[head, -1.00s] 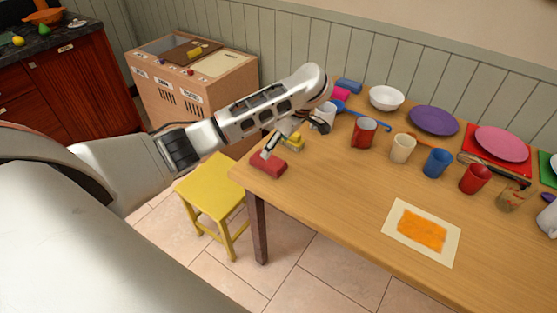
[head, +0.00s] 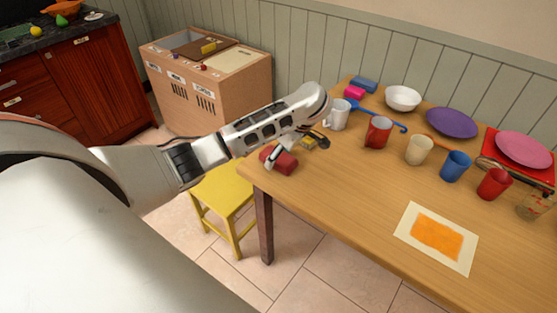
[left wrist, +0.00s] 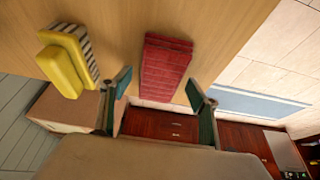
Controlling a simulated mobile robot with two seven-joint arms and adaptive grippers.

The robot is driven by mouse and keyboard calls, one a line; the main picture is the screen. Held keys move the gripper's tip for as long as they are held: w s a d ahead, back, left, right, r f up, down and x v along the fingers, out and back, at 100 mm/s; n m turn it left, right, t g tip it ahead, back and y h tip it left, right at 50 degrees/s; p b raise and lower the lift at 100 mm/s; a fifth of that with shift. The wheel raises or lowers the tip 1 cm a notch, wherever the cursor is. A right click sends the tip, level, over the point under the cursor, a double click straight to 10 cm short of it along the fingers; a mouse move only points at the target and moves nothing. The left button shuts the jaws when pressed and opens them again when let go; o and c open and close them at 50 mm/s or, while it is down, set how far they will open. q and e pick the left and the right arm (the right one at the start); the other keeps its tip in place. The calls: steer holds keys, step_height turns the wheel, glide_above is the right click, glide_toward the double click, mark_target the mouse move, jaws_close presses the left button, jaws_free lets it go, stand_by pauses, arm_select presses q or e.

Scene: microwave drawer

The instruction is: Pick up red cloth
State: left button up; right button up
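The red cloth (head: 284,163) lies folded on the wooden table near its left corner. In the left wrist view the cloth (left wrist: 166,68) is a ridged red block lying lengthwise ahead of and between my fingers. My left gripper (head: 296,154) is over the cloth, and one finger covers part of it in the head view. In the left wrist view the gripper (left wrist: 159,80) is open, with a finger on either side of the cloth's near end. A gap shows on the left; contact on the right cannot be told. My right gripper is not in view.
A yellow sponge-like item (left wrist: 67,62) lies beside the cloth, left in the wrist view. A white mug (head: 338,115) and a red cup (head: 377,132) stand behind my gripper. A yellow stool (head: 222,190) stands below the table's left edge.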

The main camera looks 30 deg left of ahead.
mark_target(280, 157)
arm_select(q)
steer(key=c, duration=0.8)
steer(key=shift+o, duration=0.2)
steer(key=shift+r, duration=0.15)
step_height(280, 157, up, 20)
steer(key=p, duration=0.7)
steer(key=shift+p, duration=0.35)
steer(key=shift+o, duration=0.2)
